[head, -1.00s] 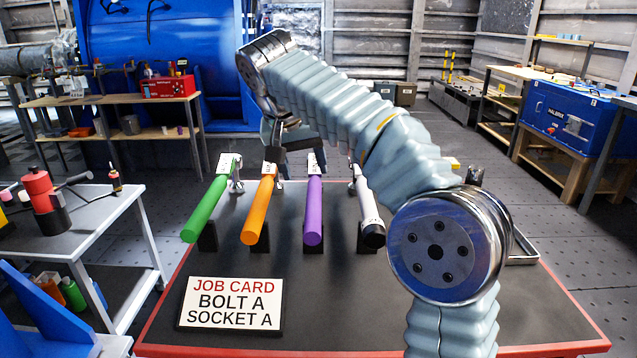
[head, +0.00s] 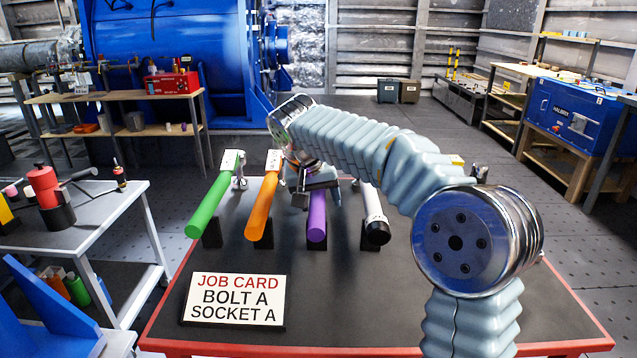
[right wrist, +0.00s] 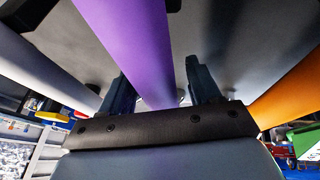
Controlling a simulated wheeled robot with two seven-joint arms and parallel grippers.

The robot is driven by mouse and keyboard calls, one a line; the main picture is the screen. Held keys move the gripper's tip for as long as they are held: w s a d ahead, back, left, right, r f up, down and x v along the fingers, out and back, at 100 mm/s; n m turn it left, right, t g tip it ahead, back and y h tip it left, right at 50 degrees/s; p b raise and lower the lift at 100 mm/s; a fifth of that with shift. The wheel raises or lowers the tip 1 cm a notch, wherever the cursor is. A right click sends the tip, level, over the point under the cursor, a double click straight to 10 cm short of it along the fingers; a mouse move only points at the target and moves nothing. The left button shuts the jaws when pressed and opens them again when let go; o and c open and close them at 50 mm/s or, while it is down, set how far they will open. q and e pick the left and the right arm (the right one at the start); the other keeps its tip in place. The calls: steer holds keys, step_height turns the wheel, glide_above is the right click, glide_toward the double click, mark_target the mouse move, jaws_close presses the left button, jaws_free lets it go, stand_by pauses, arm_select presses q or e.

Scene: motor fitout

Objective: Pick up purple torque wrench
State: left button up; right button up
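The purple torque wrench (head: 317,222) lies on a black stand on the dark table, third from the left in a row of wrenches. Its upper part is hidden by my right gripper (head: 318,190). In the right wrist view, the purple wrench's handle (right wrist: 135,45) runs between the two dark fingers of my right gripper (right wrist: 162,88). The fingers are apart, one on each side of the handle, with gaps showing, so the gripper looks open around it. My left gripper is not in view.
A green wrench (head: 212,208) and an orange wrench (head: 262,210) lie left of the purple one. A white-and-black wrench (head: 375,215) lies close to its right. A job card (head: 233,300) stands at the table's front left. The front middle of the table is clear.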

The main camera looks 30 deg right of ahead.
jaws_close()
steer(key=shift+r, duration=0.1)
stand_by(0.3)
